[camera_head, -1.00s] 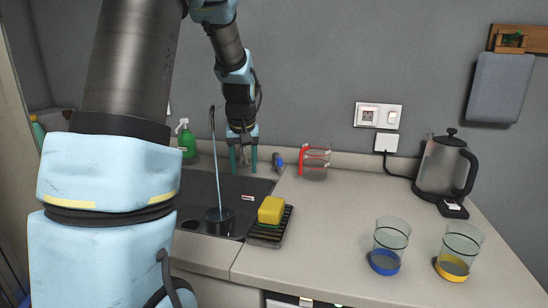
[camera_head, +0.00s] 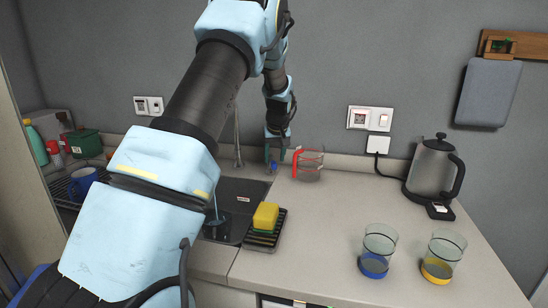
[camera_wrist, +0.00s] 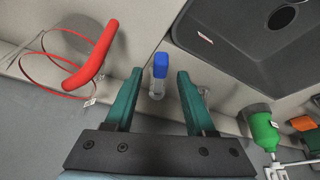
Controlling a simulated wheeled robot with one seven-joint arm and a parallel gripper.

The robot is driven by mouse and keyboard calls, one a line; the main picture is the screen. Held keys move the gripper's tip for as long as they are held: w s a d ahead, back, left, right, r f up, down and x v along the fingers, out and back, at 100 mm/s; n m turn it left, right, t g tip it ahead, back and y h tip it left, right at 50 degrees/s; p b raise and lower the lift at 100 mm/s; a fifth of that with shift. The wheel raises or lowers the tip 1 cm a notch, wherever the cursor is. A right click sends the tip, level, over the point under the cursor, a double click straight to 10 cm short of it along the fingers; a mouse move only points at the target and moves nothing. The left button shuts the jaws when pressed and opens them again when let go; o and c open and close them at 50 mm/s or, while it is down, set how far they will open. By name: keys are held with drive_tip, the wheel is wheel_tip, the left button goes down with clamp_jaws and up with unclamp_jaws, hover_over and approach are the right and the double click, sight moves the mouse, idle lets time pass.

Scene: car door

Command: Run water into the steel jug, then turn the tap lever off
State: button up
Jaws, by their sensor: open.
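The blue-tipped tap lever (camera_head: 272,166) stands on the counter behind the sink. In the wrist view the lever (camera_wrist: 160,70) lies between the teal fingers of my gripper (camera_wrist: 158,82), with gaps on both sides. My gripper is open; it also shows in the head view (camera_head: 275,155). The tall tap pipe (camera_head: 237,135) rises behind the sink, its upper part hidden by my arm. A thin pale-blue stream shows in the sink beside my arm. The dark steel jug (camera_head: 217,228) is below it, mostly hidden; its fill level cannot be seen.
A clear jug with a red handle (camera_head: 297,163) stands just right of my gripper; its handle (camera_wrist: 92,57) shows in the wrist view. A yellow sponge (camera_head: 265,216) sits on a rack by the sink. Two glasses and a kettle (camera_head: 433,170) stand at right.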

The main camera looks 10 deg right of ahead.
drive_tip(key=shift+x, duration=1.25)
drive_tip(key=shift+c, duration=0.3)
clamp_jaws()
